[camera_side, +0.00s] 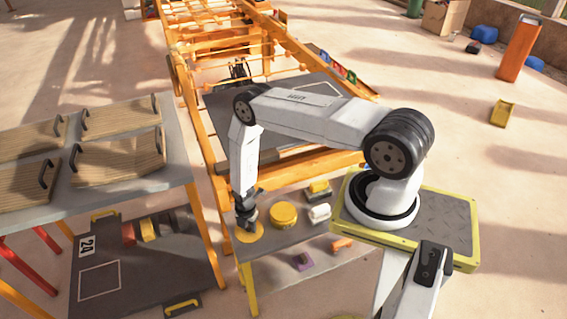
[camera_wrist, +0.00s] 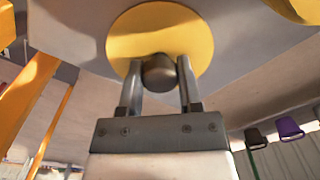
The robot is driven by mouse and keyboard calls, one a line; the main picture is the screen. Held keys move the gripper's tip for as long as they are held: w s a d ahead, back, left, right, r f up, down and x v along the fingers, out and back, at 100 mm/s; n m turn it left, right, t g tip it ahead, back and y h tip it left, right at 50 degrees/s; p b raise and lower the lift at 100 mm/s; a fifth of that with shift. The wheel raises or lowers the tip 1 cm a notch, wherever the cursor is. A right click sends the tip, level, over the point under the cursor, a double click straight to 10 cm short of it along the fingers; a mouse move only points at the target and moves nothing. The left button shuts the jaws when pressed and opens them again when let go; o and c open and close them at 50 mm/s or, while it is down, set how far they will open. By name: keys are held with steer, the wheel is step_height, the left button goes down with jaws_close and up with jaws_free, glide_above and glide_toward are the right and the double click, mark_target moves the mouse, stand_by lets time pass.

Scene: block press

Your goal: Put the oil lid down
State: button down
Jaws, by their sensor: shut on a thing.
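The oil lid (camera_side: 256,236) is a flat yellow disc at the left end of a small grey table, and it also fills the upper middle of the wrist view (camera_wrist: 130,42). My gripper (camera_side: 245,224) points down over it. In the wrist view, my gripper's fingers (camera_wrist: 159,82) are shut on the lid's dark round knob (camera_wrist: 159,71). The lid lies flat, at or just above the tabletop; I cannot tell if it touches. A round yellow container (camera_side: 284,215) stands to its right.
The grey table (camera_side: 275,245) also bears a white lump (camera_side: 319,213) and a yellow-and-dark item (camera_side: 318,189). Orange rails (camera_side: 200,150) run behind. A bench with wooden trays (camera_side: 118,160) stands at left. Bare tabletop lies in front of the container.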

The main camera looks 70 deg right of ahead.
steer(key=shift+f, duration=0.15)
steer(key=shift+c, duration=1.4)
jaws_free()
step_height(320, 180, up, 12)
steer(key=shift+r, duration=0.2)
